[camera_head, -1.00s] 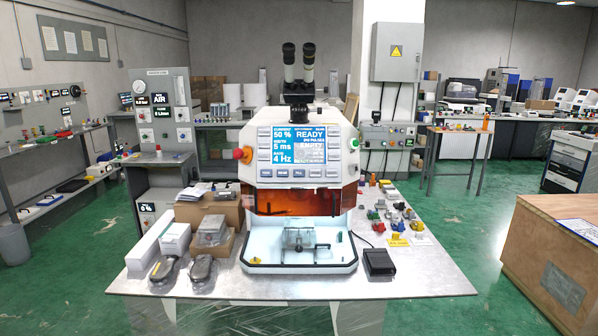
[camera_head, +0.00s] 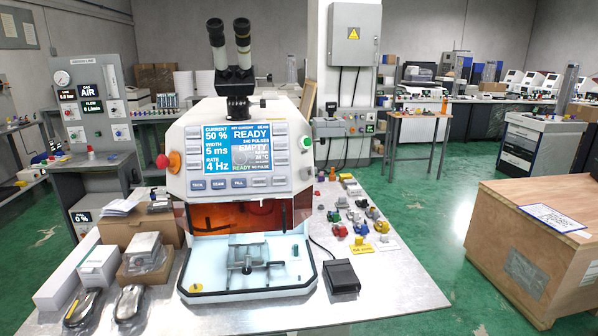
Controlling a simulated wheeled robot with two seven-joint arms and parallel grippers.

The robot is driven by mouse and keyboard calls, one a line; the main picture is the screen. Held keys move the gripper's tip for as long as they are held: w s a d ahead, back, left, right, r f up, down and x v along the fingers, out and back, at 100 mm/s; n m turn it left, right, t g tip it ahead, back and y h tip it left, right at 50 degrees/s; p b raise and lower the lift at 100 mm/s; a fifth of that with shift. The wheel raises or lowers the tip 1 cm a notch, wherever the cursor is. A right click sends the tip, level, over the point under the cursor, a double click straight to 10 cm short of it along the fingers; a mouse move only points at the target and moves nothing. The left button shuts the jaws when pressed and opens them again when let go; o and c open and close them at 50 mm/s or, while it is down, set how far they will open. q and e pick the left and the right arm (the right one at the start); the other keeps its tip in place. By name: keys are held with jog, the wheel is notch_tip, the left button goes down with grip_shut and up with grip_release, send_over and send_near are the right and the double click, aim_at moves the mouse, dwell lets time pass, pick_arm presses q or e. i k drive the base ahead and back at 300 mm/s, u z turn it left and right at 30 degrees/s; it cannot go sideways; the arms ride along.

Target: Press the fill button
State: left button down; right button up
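The fill button (camera_head: 239,183) is a small grey-blue key marked FILL in the row below the screen on the white machine (camera_head: 285,178). Neither of my grippers shows in the view.
The machine stands on a metal table (camera_head: 390,290). A black pedal (camera_head: 341,276) and several small coloured parts lie to its right. Cardboard boxes (camera_head: 140,222) stand to its left. A large wooden crate (camera_head: 535,255) stands on the floor at the right.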

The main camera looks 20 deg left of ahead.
aim_at(237, 183)
jog(key=u, duration=0.25)
jog(key=i, duration=1.1)
jog(key=u, duration=0.65)
